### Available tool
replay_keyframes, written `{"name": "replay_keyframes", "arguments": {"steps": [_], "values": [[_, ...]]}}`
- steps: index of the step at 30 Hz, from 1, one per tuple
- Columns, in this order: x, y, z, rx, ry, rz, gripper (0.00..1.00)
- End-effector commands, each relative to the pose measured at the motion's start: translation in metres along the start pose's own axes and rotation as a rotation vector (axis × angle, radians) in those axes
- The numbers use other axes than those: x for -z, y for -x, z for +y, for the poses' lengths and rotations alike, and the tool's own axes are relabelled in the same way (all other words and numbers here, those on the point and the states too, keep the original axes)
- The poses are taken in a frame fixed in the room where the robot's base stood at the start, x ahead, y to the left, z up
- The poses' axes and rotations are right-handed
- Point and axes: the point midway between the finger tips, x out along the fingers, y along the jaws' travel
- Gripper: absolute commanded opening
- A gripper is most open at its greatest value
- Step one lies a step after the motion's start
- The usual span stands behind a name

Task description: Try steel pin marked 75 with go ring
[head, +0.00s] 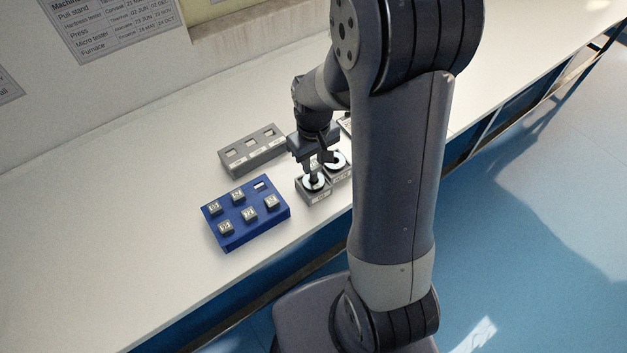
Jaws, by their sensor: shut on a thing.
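My gripper (316,165) points down over the front ring gauge (313,184), a pale ring on a grey block with a small label at its front. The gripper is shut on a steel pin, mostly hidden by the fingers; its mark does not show. The held pin is at the ring's middle, but I cannot tell whether it is inside the ring or just above it. A second ring (337,162) on a similar block stands just behind to the right. I cannot read surely which ring is the go ring.
A blue pin block (234,234) holds several square-headed pins and has one empty slot at its back right. A grey rack (236,167) with three openings stands behind it. My arm hides the bench to the right; the bench at left is clear.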

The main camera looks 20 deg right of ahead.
Motion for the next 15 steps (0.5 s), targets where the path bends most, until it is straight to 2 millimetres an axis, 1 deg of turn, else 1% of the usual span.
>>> {"name": "replay_keyframes", "arguments": {"steps": [15], "values": [[0.0,0.031,0.0,0.0,0.0,0.001,0.0]]}}
